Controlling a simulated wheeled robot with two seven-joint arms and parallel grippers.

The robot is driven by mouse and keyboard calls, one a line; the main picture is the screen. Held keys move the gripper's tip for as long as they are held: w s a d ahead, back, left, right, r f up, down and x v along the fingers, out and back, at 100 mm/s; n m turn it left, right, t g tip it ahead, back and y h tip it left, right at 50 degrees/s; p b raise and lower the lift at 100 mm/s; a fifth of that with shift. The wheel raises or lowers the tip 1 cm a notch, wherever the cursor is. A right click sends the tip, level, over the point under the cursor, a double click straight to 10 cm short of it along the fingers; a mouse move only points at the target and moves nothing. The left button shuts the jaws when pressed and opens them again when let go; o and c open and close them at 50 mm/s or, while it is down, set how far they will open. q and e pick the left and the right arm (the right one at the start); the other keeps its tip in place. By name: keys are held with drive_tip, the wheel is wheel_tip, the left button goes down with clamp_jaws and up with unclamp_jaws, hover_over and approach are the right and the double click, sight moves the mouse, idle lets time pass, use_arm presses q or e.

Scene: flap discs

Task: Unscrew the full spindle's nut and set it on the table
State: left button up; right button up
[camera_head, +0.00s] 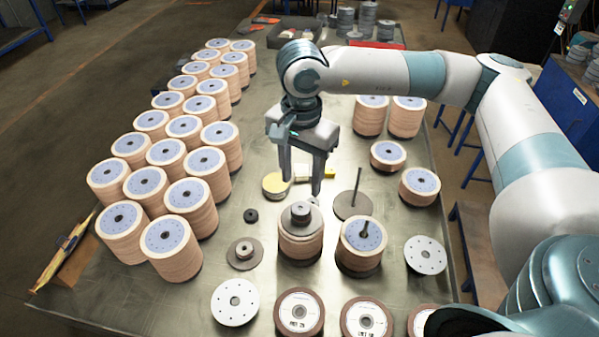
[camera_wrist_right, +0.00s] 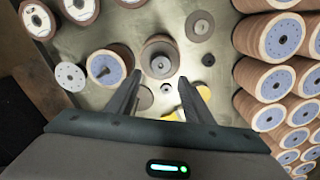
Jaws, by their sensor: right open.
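The full spindle (camera_head: 300,241) is a stack of tan flap discs standing upright on the table (camera_head: 200,290), with a grey plate and a grey nut (camera_head: 300,209) on top. In the right wrist view the nut (camera_wrist_right: 160,64) shows from above, just ahead of the fingers. My right gripper (camera_head: 301,187) is open and empty, pointing down above and behind the full spindle, apart from the nut; its fingers also show in the right wrist view (camera_wrist_right: 160,84). My left gripper is not in view.
A second stack (camera_head: 362,247) with a bare rod stands just right, and an empty spindle base (camera_head: 352,207) behind it. A grey flange (camera_head: 244,254) and small black ring (camera_head: 251,215) lie left. Many disc stacks (camera_head: 203,161) fill the left side. White discs (camera_head: 235,303) lie in front.

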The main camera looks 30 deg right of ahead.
drive_tip(key=shift+w+f, duration=0.15)
drive_tip(key=shift+f, duration=0.4)
drive_tip(key=b, duration=0.2)
hover_over(300, 208)
drive_tip(key=shift+f, duration=2.2)
use_arm(q)
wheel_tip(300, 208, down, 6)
drive_tip(key=b, duration=0.4)
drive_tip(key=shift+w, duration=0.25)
use_arm(e)
drive_tip(key=shift+f, duration=1.8)
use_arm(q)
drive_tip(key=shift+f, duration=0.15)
